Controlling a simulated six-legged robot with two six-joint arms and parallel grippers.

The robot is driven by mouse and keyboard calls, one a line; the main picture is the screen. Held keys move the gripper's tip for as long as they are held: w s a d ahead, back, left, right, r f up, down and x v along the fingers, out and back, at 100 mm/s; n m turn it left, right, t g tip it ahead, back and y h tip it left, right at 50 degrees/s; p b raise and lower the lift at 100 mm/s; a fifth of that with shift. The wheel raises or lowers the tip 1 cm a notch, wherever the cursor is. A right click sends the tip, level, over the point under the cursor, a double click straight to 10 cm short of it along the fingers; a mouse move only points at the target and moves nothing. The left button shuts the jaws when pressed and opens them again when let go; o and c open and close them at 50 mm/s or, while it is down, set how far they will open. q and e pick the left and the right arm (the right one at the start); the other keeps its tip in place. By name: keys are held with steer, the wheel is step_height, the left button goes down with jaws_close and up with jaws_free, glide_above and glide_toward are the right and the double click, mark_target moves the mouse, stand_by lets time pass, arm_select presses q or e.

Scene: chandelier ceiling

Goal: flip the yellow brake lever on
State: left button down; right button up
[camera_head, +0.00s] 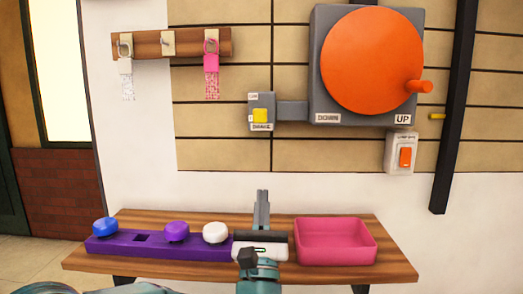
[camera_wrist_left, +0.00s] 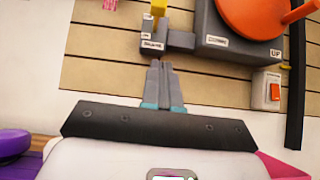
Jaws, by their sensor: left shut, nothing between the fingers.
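The yellow brake lever (camera_head: 260,115) sits on a small grey box (camera_head: 253,99) on the wall, just above the BRAKE label and below a smaller label at the box's top. The lever also shows at the top edge of the left wrist view (camera_wrist_left: 158,9), partly cut off. My left gripper (camera_head: 262,197) points up toward the wall, below the box in the picture, and does not touch the lever. Its fingers are together and empty, also in the left wrist view (camera_wrist_left: 161,72). My right gripper is in neither view.
A grey panel with an orange wheel (camera_head: 365,60) joins the box on its right. A switch (camera_head: 404,156) hangs below it. Key tags hang from a wooden rack (camera_head: 150,45). The shelf (camera_head: 405,272) below holds a purple block (camera_head: 110,244) with knobs and a pink tray (camera_head: 335,257).

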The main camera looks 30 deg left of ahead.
arm_select(q)
steer(key=shift+s+r+n, duration=0.2)
steer(key=shift+n, duration=0.1)
steer(key=p, duration=0.2)
glide_toward(261, 115)
steer(key=w+a+r, duration=0.2)
steer(key=w+a, duration=0.1)
steer(key=w, duration=0.2)
steer(key=shift+s+d, duration=0.1)
steer(key=shift+s, duration=0.05)
steer(key=shift+r, duration=0.15)
